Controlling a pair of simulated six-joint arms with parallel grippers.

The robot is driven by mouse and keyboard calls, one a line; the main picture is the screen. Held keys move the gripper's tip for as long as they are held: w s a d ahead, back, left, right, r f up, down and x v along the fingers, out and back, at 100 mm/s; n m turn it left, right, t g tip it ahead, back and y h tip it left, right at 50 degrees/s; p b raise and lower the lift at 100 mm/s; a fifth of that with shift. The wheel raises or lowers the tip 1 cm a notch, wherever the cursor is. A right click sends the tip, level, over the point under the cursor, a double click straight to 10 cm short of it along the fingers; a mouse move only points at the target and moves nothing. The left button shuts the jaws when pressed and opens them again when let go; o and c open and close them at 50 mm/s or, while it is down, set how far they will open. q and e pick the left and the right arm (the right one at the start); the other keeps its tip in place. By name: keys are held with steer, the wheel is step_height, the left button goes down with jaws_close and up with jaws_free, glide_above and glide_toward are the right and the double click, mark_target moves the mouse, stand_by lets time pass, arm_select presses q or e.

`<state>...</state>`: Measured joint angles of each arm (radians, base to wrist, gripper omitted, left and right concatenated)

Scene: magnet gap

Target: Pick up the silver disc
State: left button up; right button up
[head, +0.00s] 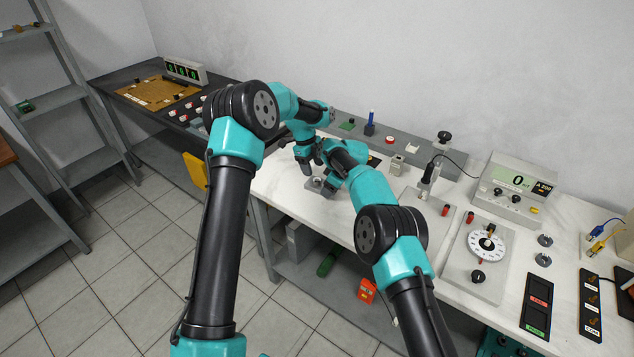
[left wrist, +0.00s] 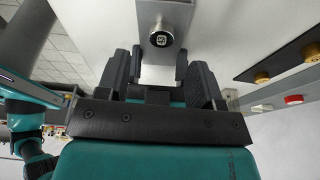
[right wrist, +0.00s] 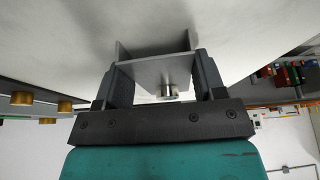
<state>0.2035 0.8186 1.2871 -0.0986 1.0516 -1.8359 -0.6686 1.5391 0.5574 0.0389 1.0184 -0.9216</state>
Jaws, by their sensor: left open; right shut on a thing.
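The silver disc (left wrist: 161,38) is a small round piece with a dark square mark on its face, seen in the left wrist view against a grey metal bracket (left wrist: 170,10). In the right wrist view the disc (right wrist: 168,91) stands out from the plate of the bracket (right wrist: 150,72). My right gripper (right wrist: 157,78) is shut on the bracket, one finger on each side. My left gripper (left wrist: 159,72) is open and empty, with the disc just beyond its fingertips. In the head view my left gripper (head: 304,163) and right gripper (head: 326,187) are close together, and the disc is too small to make out.
The white bench top (head: 285,185) is clear to the left of the grippers. A grey shelf with small parts, including a blue-topped piece (head: 370,124), runs along the wall. A probe stand (head: 430,178), a dial plate (head: 487,246) and a meter (head: 516,185) stand to the right.

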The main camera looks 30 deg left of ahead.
mark_target(317, 179)
arm_select(q)
steer(key=x, duration=0.5)
steer(key=shift+w+a+f, duration=0.1)
steer(key=shift+w, duration=0.05)
steer(key=c, duration=1)
